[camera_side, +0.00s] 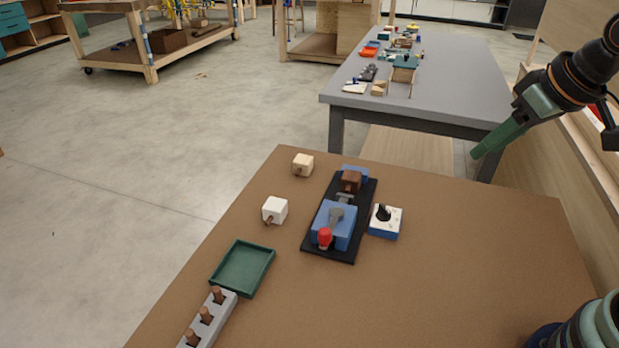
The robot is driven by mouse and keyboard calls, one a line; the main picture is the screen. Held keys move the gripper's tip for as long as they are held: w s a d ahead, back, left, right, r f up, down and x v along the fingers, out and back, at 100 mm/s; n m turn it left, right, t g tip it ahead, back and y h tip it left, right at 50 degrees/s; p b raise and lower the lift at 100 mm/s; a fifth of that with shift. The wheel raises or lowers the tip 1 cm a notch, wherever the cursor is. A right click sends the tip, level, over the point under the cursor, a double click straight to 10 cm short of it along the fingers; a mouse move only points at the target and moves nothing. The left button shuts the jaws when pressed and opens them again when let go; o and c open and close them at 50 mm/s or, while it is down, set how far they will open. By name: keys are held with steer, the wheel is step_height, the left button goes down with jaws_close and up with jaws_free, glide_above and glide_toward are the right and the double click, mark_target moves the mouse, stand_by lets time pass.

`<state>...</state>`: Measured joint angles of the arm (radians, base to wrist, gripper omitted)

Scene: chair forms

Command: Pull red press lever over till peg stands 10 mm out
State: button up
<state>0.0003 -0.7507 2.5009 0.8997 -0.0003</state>
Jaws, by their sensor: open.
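The press stands on a black base plate (313,245) in the middle of the brown table. It has a blue body (343,237) with a grey lever arm that ends in a red lever knob (325,236) at the near side. A dark brown block (350,181) sits at the far end of the press, in front of a blue end piece. I cannot make out a peg in the block at this size. My gripper (482,153) is up at the right, well away from the press, with green fingers pointing down left. It is open and empty.
A white block (274,210) and a pale wood block (303,164), each with a peg, stand left of the press. A blue-and-white box with a black knob (385,221) stands close right. A green tray (243,268) and grey peg rack (208,320) lie front left. The right side is clear.

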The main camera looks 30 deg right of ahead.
stand_by(0.4)
steer(key=shift+o, duration=1.1)
steer(key=n+g, duration=0.5)
steer(key=g, duration=0.1)
glide_above(324, 230)
step_height(324, 230, down, 6)
steer(key=f, duration=0.1)
step_height(324, 230, down, 11)
steer(key=shift+s+f, duration=0.1)
steer(key=shift+c, duration=0.2)
jaws_close()
